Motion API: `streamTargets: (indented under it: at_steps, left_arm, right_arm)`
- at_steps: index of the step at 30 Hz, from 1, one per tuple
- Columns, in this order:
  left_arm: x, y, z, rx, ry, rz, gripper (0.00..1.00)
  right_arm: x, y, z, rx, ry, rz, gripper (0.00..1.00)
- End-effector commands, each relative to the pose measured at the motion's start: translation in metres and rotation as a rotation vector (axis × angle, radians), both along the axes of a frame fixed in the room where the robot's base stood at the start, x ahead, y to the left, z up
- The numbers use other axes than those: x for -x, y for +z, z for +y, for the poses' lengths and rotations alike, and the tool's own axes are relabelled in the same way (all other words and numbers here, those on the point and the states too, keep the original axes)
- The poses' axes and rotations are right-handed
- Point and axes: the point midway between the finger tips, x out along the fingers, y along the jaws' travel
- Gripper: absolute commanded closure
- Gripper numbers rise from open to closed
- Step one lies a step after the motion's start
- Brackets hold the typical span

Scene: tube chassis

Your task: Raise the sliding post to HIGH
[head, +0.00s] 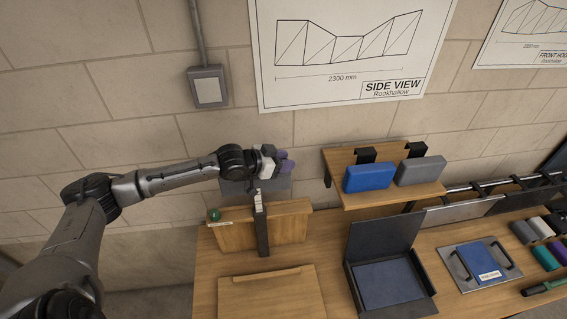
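A dark upright post (262,232) with small pale labels near its top stands against a wooden panel (228,235) on the bench; it looks like the sliding post. The label text is too small to read. A green knob (213,214) sits at the panel's upper left, beside a small pale label. My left gripper (284,161), with purplish fingers, is above and slightly right of the post's top in the picture. I cannot tell whether it touches anything or how far apart its fingers are. My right gripper is not in view.
A wooden shelf (341,163) with a blue block (369,177) and a grey block (421,171) is to the right. An open dark box (386,280) and a handled tray (459,269) lie on the bench. A wooden board (271,296) lies in front of the panel.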

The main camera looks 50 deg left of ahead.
Motion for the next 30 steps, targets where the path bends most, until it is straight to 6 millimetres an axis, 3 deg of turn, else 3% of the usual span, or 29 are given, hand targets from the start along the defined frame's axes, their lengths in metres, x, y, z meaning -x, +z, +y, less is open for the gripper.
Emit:
streamTargets:
  at_steps: [6, 17, 30]
  left_arm:
    - [0.000, -0.001, 0.000, 0.000, 0.000, 0.005, 0.44]
    - [0.005, -0.003, 0.002, -0.001, 0.002, 0.010, 0.44]
    - [0.039, 0.010, 0.011, -0.002, 0.005, 0.013, 0.44]
  right_arm:
    - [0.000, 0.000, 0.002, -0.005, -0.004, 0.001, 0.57]
    - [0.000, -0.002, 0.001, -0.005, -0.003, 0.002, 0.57]
    - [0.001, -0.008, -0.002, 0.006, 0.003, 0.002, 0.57]
